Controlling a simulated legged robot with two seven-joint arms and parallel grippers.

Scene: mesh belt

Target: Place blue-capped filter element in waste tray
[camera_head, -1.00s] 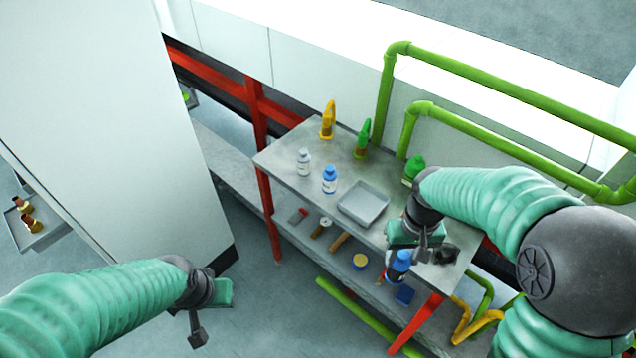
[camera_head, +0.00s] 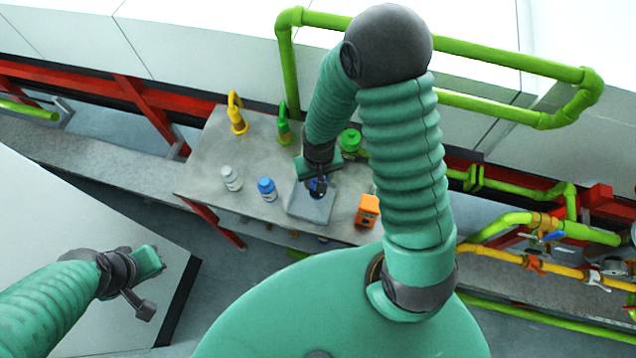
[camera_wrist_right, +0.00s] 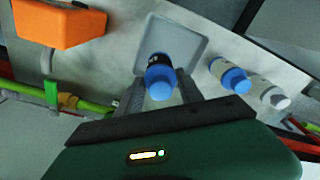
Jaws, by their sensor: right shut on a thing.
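My right gripper (camera_head: 318,188) is shut on the blue-capped filter element (camera_wrist_right: 160,80), a small cylinder with a blue cap and a dark band. It is over the grey waste tray (camera_head: 301,211). In the right wrist view the tray (camera_wrist_right: 196,42) lies behind the filter element; I cannot tell whether the element touches its floor. In the head view the gripper and wrist mostly hide the element. My left gripper (camera_head: 140,290) is away from the table at the lower left, with nothing visible in it; its jaw opening is unclear.
Left of the tray stand a blue-capped bottle (camera_head: 267,190) and a white-capped bottle (camera_head: 231,178). An orange box (camera_head: 368,211) stands to the right. A green-lidded container (camera_head: 350,141), a green item (camera_head: 284,126) and a yellow item (camera_head: 237,116) stand behind. Green pipes (camera_head: 288,70) run behind the table.

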